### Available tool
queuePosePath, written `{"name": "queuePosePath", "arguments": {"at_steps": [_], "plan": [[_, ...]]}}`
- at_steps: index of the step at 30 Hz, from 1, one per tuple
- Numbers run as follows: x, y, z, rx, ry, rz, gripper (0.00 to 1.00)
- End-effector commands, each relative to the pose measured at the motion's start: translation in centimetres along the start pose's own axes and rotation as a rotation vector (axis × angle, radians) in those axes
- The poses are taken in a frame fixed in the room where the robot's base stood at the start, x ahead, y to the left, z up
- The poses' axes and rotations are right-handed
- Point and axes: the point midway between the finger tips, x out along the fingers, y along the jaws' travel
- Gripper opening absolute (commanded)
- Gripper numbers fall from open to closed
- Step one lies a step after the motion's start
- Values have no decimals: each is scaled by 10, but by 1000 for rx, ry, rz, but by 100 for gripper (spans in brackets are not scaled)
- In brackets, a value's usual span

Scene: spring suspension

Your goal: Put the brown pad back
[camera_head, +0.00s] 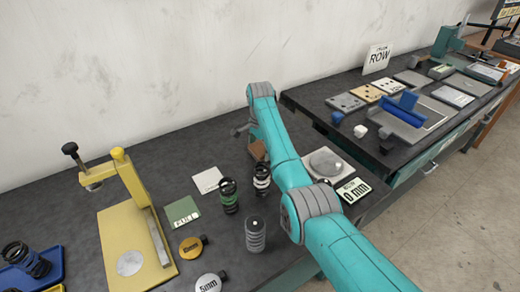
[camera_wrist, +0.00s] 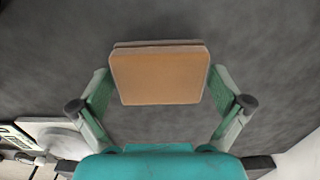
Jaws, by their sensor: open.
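The brown pad (camera_wrist: 158,78) is a square, light-brown plate in the wrist view, with a darker edge along its far side. In the head view, a brown piece (camera_head: 257,150) shows on the dark bench just left of my arm, partly hidden by it. My gripper (camera_wrist: 160,97) is open, with one finger on each side of the pad. In the head view my gripper (camera_head: 241,130) is mostly hidden behind the wrist, above the bench near the wall.
Two coil springs (camera_head: 229,196) and a grey ribbed cylinder (camera_head: 255,234) stand left of my arm. A white plate with a grey disc (camera_head: 326,163) and a 0 mm display (camera_head: 353,190) lie to the right. A yellow press (camera_head: 135,235) stands at left. A white card (camera_head: 207,180) lies near the wall.

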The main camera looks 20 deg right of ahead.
Motion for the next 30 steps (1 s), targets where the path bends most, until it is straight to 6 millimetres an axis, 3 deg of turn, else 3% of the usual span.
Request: {"name": "queuePosePath", "arguments": {"at_steps": [5,21,30], "plan": [[-11,-1,0,0,1,-3,100],[-107,0,0,0,1,-2,100],[-123,0,0,0,0,0,100]]}}
